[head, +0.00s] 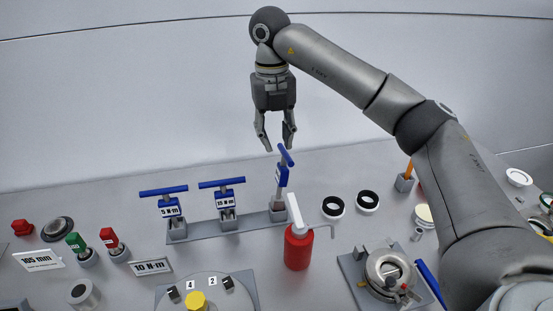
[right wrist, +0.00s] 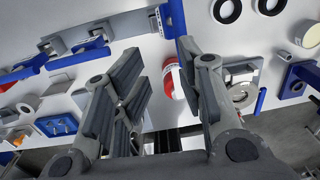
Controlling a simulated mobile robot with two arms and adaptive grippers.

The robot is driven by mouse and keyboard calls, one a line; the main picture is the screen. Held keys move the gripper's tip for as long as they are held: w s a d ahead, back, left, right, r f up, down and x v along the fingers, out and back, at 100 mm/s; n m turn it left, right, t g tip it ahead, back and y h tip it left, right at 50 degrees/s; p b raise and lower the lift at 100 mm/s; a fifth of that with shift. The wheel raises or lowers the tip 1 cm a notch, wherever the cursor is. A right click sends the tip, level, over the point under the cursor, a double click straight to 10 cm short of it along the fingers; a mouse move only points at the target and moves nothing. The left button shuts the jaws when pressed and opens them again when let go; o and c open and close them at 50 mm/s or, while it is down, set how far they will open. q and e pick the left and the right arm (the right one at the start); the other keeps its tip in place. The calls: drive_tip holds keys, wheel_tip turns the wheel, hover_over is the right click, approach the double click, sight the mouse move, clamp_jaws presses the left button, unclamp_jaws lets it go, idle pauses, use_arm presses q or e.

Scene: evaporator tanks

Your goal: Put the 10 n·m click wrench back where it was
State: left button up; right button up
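Three blue T-handled click wrenches stand in a row on a grey rack (head: 205,231). The left one (head: 171,208) reads 5 N·m. The middle one (head: 226,198) has a label that looks like 15 N·m. The right one (head: 282,177) stands in the rack's right-end holder, its handle turned differently from the others; its label is not readable. My right gripper (head: 268,147) is open and empty, fingers down, just above and beside this wrench's handle, apart from it. In the right wrist view a blue handle (right wrist: 174,17) shows beyond the open fingers. My left gripper is out of view.
A red bottle (head: 298,250) with a white top stands in front of the rack's right end. Two black-and-white rings (head: 333,208) lie to its right. A 10 N·m card (head: 152,267) stands at front left.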

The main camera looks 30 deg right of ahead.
drive_tip(key=shift+r, duration=1.15)
